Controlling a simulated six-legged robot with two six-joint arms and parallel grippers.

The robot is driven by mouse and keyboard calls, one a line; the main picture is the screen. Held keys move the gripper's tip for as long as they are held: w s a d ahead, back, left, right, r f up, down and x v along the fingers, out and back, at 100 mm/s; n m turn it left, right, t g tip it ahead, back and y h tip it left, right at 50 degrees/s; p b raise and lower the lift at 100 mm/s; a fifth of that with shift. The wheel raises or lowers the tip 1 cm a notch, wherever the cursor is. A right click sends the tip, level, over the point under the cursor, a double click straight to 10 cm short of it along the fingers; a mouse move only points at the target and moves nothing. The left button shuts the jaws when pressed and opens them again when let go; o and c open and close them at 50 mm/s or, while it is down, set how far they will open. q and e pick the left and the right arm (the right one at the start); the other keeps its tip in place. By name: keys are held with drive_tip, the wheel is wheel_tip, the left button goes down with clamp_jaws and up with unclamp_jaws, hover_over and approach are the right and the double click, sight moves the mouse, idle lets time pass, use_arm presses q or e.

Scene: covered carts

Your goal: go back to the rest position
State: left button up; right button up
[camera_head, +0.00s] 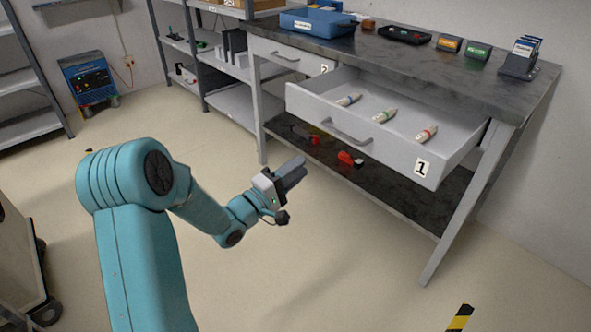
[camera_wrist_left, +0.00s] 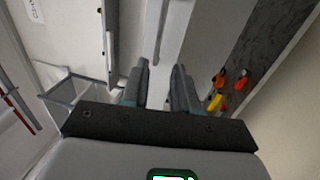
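My left arm comes in from the left in the head view. Its gripper (camera_head: 290,172) is in the air in front of the workbench, near the open drawer marked 1 (camera_head: 375,142) and apart from it. The left wrist view shows the two grey fingers of this gripper (camera_wrist_left: 160,82) spread, with nothing between them. My right gripper is in neither view.
The open drawer juts out from the workbench (camera_head: 440,60) and holds several marker-like tubes. Red-tipped tools (camera_head: 350,159) lie on the shelf below. A blue case (camera_head: 318,22) stands on top. The floor (camera_head: 330,270) in front is mostly clear.

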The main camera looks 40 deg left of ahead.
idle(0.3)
use_arm(q)
drive_tip(key=w+d+f+g+h, duration=0.2)
drive_tip(key=d+f, duration=0.3)
drive_tip(key=d, duration=0.3)
drive_tip(key=w+d+f+g+h, duration=0.1)
drive_tip(key=w+d+f+h, duration=0.1)
drive_tip(key=d+f, duration=0.5)
drive_tip(key=s+d+f+m+g, duration=0.2)
drive_tip(key=s+d+f+g, duration=0.25)
drive_tip(key=d+f, duration=0.5)
drive_tip(key=s+d+f+m+g, duration=0.2)
drive_tip(key=s+f+m+g, duration=0.2)
drive_tip(key=s, duration=0.3)
drive_tip(key=s+d+f+m+g+y, duration=0.1)
drive_tip(key=s+f+m+g, duration=0.35)
drive_tip(key=s, duration=0.25)
drive_tip(key=s+d+f+m+g, duration=0.2)
drive_tip(key=s+f+m+g, duration=0.25)
drive_tip(key=s, duration=0.25)
wheel_tip(320, 180, up, 24)
drive_tip(key=p, duration=2.4)
drive_tip(key=shift+t, duration=0.35)
